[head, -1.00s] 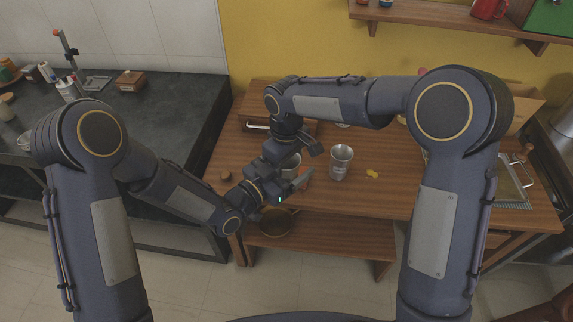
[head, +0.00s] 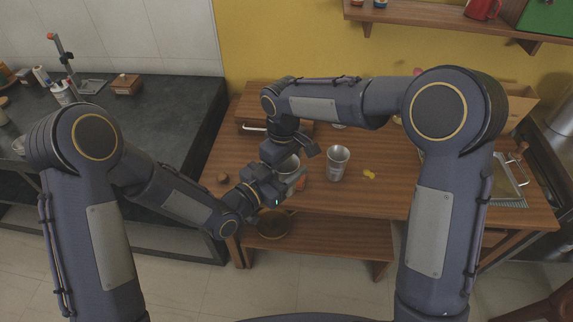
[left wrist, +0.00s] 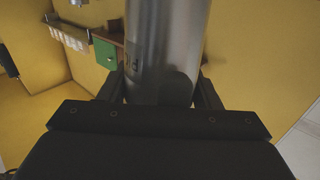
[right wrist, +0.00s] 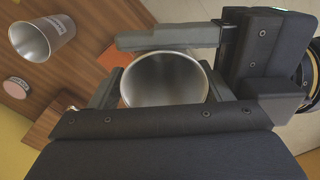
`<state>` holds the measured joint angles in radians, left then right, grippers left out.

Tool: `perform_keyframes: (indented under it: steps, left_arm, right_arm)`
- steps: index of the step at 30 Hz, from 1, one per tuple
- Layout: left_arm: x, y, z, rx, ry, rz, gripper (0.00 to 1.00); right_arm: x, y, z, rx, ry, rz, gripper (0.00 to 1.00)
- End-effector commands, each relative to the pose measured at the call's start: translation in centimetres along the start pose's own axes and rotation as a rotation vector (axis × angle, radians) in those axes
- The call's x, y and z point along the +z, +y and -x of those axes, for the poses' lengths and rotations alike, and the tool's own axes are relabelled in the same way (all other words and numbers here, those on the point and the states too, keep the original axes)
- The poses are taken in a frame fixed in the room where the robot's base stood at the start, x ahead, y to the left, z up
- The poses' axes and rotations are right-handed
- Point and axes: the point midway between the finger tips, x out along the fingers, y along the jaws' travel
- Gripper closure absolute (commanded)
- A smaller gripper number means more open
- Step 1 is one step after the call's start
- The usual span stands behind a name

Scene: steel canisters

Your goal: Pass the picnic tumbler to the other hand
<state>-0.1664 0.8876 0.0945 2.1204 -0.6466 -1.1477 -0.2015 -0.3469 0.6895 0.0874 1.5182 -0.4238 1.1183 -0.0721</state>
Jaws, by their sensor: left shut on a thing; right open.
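The picnic tumbler (left wrist: 165,50) is a steel cup with dark lettering on its side. My left gripper (head: 290,184) is shut on it; in the left wrist view the fingers (left wrist: 160,95) press both sides. In the head view the tumbler (head: 288,165) is partly hidden by my grippers, above the table. My right gripper (right wrist: 162,88) is open, coming from above, with one finger on each side of the tumbler's open mouth (right wrist: 165,80). Whether its fingers touch the wall I cannot tell. A left finger runs close beside the mouth in the right wrist view.
Another steel cup (head: 338,163) stands upright on the wooden table (head: 390,195), right of my grippers, with yellow pieces (head: 369,174) beside it. A wooden box (head: 250,108) stands at the back left. A pan (head: 272,223) sits on the lower shelf.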

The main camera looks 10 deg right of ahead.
Motion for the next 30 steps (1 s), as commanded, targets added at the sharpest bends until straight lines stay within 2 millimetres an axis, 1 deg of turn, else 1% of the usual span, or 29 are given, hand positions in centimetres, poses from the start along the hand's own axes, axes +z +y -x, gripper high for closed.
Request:
perform_keyframes:
  steps: [1,7,10,14,21,24,27,30]
  left_arm:
    - [-0.1,-0.4,-0.1,-0.008,0.002,-0.001,0.66]
    - [-0.1,-0.5,-0.1,-0.01,0.003,-0.001,0.66]
    - [-0.1,-0.5,-0.2,-0.011,0.002,-0.001,0.66]
    - [0.0,-0.4,-0.1,-0.009,0.0,-0.001,0.66]
    - [0.1,-0.2,-0.1,-0.006,-0.003,0.0,0.66]
    - [0.1,-0.2,-0.1,-0.005,-0.002,0.0,0.66]
    - [0.1,-0.2,-0.1,-0.005,-0.001,0.0,0.66]
    - [0.0,-0.2,-0.1,-0.005,0.0,0.0,0.66]
  right_arm:
    - [0.1,-0.8,-0.1,-0.011,-0.008,0.014,0.17]
    - [0.1,-0.9,0.0,-0.013,-0.009,0.017,0.17]
    - [0.1,-0.9,0.8,-0.012,-0.007,0.017,0.17]
    - [0.0,-0.8,3.0,-0.009,-0.001,0.016,0.17]
    - [-0.1,-0.6,8.3,-0.007,0.004,0.012,0.17]
    - [-0.1,-0.5,10.0,-0.006,0.005,0.009,0.17]
    - [-0.1,-0.3,11.2,-0.004,0.003,0.007,0.17]
    - [0.0,-0.2,11.9,-0.004,0.003,0.003,0.17]
